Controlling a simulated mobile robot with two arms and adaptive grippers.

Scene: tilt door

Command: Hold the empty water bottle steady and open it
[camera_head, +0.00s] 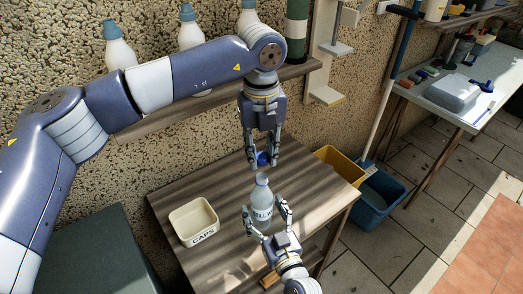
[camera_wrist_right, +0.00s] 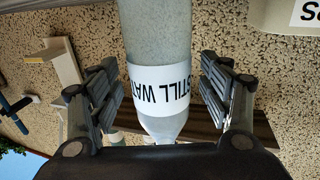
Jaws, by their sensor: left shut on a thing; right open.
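The clear water bottle (camera_head: 261,203) stands upright on the wooden table, its white label reading "STILL WAT..." in the right wrist view (camera_wrist_right: 165,92). Its neck shows no cap on it. My left gripper (camera_head: 262,161) is above the bottle, shut on a blue cap (camera_head: 263,158), with a small gap between cap and neck. My right gripper (camera_head: 264,208) is open, with its fingers on either side of the bottle. In the right wrist view a gap shows between the bottle and each finger (camera_wrist_right: 165,88).
A cream box marked CAPS (camera_head: 183,230) stands on the table (camera_head: 167,204) to the left. Yellow (camera_head: 340,163) and blue (camera_head: 377,205) bins stand beyond the table's right side. A wall shelf (camera_head: 205,103) with several bottles is behind.

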